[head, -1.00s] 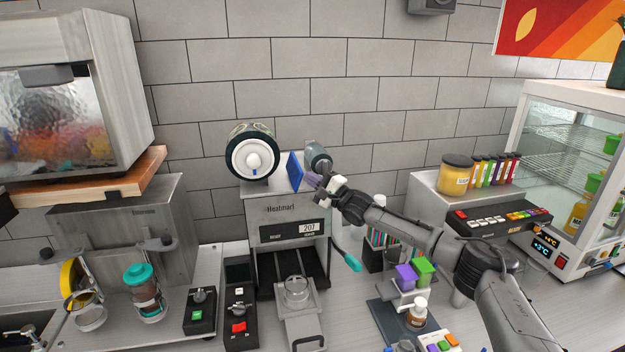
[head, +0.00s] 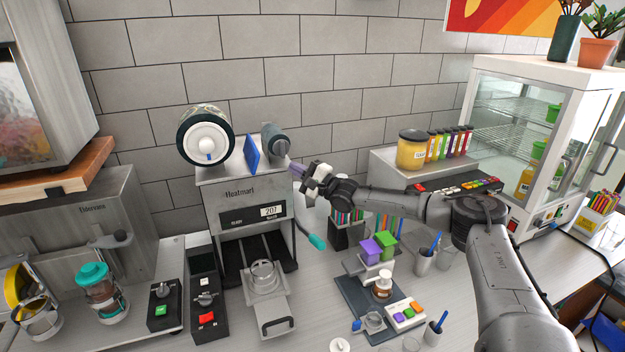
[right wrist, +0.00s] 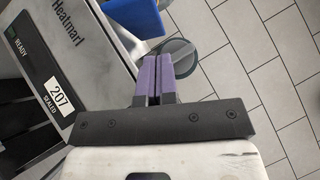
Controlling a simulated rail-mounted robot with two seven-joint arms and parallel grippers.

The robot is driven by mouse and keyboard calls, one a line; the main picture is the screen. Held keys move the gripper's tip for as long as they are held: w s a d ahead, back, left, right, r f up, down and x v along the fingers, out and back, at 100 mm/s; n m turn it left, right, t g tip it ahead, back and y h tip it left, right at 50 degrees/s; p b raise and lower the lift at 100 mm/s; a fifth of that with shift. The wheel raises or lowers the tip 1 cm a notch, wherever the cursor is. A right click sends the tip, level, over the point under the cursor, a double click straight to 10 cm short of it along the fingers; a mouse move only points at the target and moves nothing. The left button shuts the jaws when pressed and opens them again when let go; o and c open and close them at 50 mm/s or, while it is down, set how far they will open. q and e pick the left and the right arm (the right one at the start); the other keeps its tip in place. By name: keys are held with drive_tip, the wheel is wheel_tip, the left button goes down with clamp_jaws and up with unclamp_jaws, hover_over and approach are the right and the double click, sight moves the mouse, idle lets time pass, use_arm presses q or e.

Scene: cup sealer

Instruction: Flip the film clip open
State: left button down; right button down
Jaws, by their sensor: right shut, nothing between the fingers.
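The cup sealer (head: 241,190), marked "Heatmart", stands at centre left with a film roll (head: 206,137) and a dark roller (head: 275,140) on top. A blue plate (head: 252,155), which looks like the film clip, stands upright between them. In the right wrist view the blue plate (right wrist: 133,17) is at the top, beyond the fingers. My right gripper (head: 297,172) is shut and empty just right of the sealer's top. Its purple fingers (right wrist: 156,77) overlap the roller (right wrist: 182,58) in the wrist view; I cannot tell whether they touch. My left gripper is out of view.
A teal-tipped lever (head: 317,242) juts from the sealer's right side, below my right gripper. A clear cup (head: 263,274) sits in the sealer's front tray. Purple and green blocks (head: 371,251) stand to the right.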

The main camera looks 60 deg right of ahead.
drive_tip(key=shift+p+v, duration=0.55)
drive_tip(key=shift+v, duration=2.1)
drive_tip(key=shift+r, duration=0.15)
